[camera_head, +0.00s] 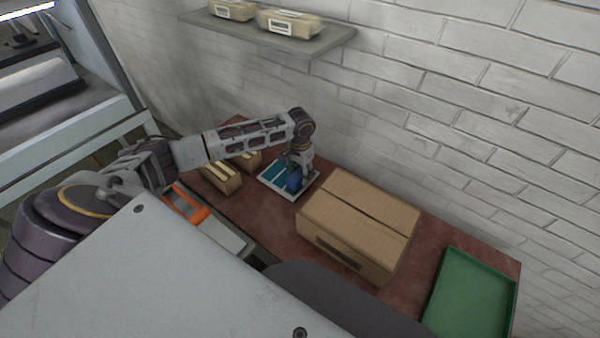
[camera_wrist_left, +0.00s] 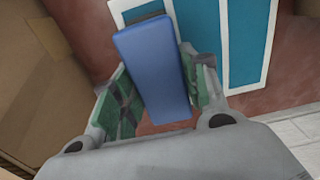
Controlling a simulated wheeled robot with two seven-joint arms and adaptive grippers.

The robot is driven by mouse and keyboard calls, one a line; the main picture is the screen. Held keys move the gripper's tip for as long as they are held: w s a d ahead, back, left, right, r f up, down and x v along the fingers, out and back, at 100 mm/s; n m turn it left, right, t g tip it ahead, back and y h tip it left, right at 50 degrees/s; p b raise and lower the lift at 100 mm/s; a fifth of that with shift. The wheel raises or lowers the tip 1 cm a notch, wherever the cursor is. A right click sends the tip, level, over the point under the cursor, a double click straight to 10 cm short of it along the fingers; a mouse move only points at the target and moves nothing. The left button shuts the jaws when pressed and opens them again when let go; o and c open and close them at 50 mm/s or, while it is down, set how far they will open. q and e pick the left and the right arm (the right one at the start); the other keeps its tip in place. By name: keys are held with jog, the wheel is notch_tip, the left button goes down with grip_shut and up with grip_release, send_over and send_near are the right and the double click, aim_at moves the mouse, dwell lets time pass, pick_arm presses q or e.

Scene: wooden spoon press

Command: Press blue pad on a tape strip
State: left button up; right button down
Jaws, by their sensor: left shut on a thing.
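My left gripper (camera_head: 297,170) is shut on a blue pad (camera_head: 294,180). In the left wrist view the blue pad (camera_wrist_left: 155,68) stands between the green-lined fingers of the left gripper (camera_wrist_left: 160,95) and points away from the wrist. Beyond it lies a white board (camera_wrist_left: 275,20) with teal tape strips (camera_wrist_left: 247,45); the pad's far end overlaps its edge in the picture. In the head view the white board (camera_head: 267,184) with teal strips (camera_head: 272,171) lies on the table under the gripper. I cannot tell whether the pad touches a strip. My right gripper is not in view.
A closed cardboard box (camera_head: 360,222) stands just right of the board. Tan packages (camera_head: 222,178) lie to its left. A green tray (camera_head: 472,295) sits at the right end of the reddish table (camera_head: 424,236). An orange item (camera_head: 185,204) lies nearer me. A brick wall rises behind.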

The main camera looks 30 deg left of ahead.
pick_arm(q)
jog(key=shift+s+f, duration=0.1)
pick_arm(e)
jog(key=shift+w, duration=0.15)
pick_arm(q)
jog(key=shift+f, duration=0.1)
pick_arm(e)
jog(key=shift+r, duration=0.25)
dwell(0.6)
pick_arm(q)
jog(key=shift+s+p, duration=0.1)
jog(key=shift+p, duration=0.25)
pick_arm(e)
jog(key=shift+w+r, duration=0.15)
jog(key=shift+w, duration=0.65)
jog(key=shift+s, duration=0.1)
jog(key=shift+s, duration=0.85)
